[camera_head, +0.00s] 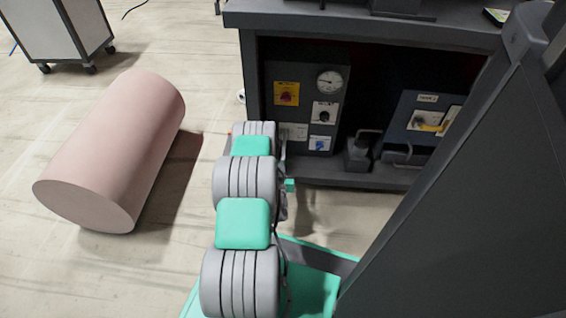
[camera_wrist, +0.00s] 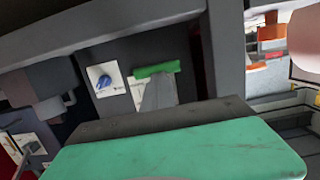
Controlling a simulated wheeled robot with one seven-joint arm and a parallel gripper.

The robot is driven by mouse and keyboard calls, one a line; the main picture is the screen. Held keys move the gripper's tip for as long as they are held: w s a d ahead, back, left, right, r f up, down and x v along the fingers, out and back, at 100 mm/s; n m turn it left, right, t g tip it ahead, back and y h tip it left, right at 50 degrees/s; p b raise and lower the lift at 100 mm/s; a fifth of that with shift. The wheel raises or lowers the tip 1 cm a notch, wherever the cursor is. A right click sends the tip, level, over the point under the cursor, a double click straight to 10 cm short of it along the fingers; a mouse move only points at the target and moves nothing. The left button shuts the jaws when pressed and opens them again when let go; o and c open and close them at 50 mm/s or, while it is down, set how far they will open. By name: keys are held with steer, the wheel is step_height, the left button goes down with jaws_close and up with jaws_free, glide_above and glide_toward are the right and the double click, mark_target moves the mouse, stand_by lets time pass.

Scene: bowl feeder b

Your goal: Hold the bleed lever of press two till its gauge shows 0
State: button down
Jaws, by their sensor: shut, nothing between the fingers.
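In the head view a dark panel under the bench carries a round white gauge (camera_head: 329,80); its needle is too small to read. Below it are a black knob (camera_head: 325,112) and a blue knob (camera_head: 320,143), which also shows in the wrist view (camera_wrist: 103,82). In the wrist view a green bar (camera_wrist: 157,69) stands at a pale plate beside the blue knob; I cannot tell if it is the bleed lever. My gripper (camera_wrist: 160,122) fills the foreground there, shut and empty; contact with the bar cannot be told. In the head view my arm hides it.
A yellow plate with a red knob (camera_head: 286,93) sits left of the gauge. A second blue-grey unit (camera_head: 400,118) stands to the right in the bench (camera_head: 360,30). A pink cylinder (camera_head: 112,150) lies on the floor at left. A cabinet (camera_head: 55,30) stands behind it.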

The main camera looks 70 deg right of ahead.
steer(key=shift+w+d+f, duration=0.15)
steer(key=shift+w+f, duration=0.45)
steer(key=shift+d+r, duration=0.1)
steer(key=shift+r, duration=0.05)
stand_by(0.4)
steer(key=shift+d+r+p, duration=0.1)
steer(key=shift+r+p, duration=0.5)
steer(key=shift+p, duration=0.3)
steer(key=s+a+r+p, duration=0.5)
steer(key=a+r+p, duration=0.3)
steer(key=a+r, duration=0.3)
steer(key=v, duration=0.3)
steer(key=shift+w+a, duration=0.15)
